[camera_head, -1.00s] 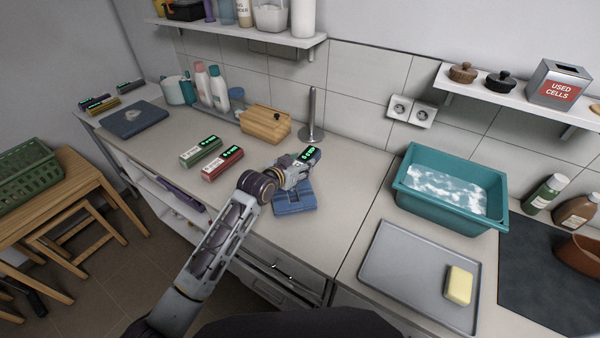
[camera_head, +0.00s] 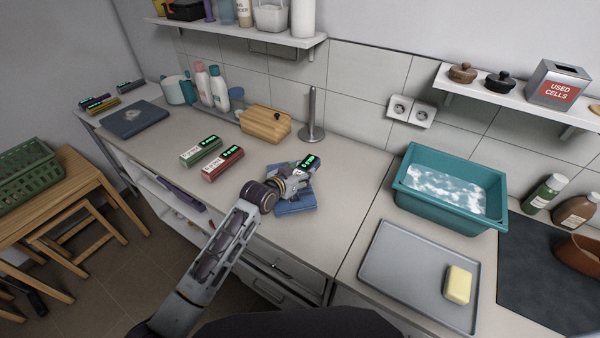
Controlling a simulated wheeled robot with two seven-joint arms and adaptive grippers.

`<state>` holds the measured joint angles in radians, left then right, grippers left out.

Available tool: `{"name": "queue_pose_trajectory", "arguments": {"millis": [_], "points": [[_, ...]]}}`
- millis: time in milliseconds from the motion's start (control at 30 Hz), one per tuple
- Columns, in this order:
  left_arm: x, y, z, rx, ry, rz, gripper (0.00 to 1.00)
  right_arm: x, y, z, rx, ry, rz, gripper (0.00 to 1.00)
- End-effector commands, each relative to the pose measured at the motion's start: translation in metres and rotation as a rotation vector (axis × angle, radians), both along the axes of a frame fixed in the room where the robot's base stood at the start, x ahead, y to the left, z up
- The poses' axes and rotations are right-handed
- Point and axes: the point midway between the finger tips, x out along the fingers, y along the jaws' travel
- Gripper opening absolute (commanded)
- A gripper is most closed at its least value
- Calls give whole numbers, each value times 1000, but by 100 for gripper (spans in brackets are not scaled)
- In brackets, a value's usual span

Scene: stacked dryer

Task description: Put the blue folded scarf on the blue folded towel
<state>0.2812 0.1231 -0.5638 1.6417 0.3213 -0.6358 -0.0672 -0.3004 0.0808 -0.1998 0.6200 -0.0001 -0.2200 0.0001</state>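A small blue folded cloth (camera_head: 297,208), which I take to be the scarf, lies on the counter near its front edge, partly hidden by my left gripper. A larger, flat, dark blue folded cloth (camera_head: 134,119) with a pale emblem, which I take to be the towel, lies at the counter's far left. My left gripper (camera_head: 302,177) is low over the small cloth. Its fingertips are hard to make out, so I cannot tell whether it is open or holds cloth. A dark block with a green display (camera_head: 309,162) shows at its far side. My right gripper is not in view.
Green (camera_head: 201,152) and red (camera_head: 222,163) cells lie between the two cloths. A wooden box (camera_head: 265,124) and a metal stand (camera_head: 312,131) are behind. A teal basin (camera_head: 450,215) and grey tray (camera_head: 410,275) with yellow soap (camera_head: 458,284) are at right.

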Motion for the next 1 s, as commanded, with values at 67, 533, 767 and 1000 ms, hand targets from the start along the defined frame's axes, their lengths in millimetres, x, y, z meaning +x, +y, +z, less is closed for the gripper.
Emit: {"name": "queue_pose_trajectory", "arguments": {"millis": [67,533,767,1000], "points": [[0,0,0,0,0,0,68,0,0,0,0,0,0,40],[-1,0,3,-1,-1,0,69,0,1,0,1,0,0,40],[-8,6,6,-1,-1,0,69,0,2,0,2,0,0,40],[-23,17,14,0,-1,0,69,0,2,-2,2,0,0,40]]}}
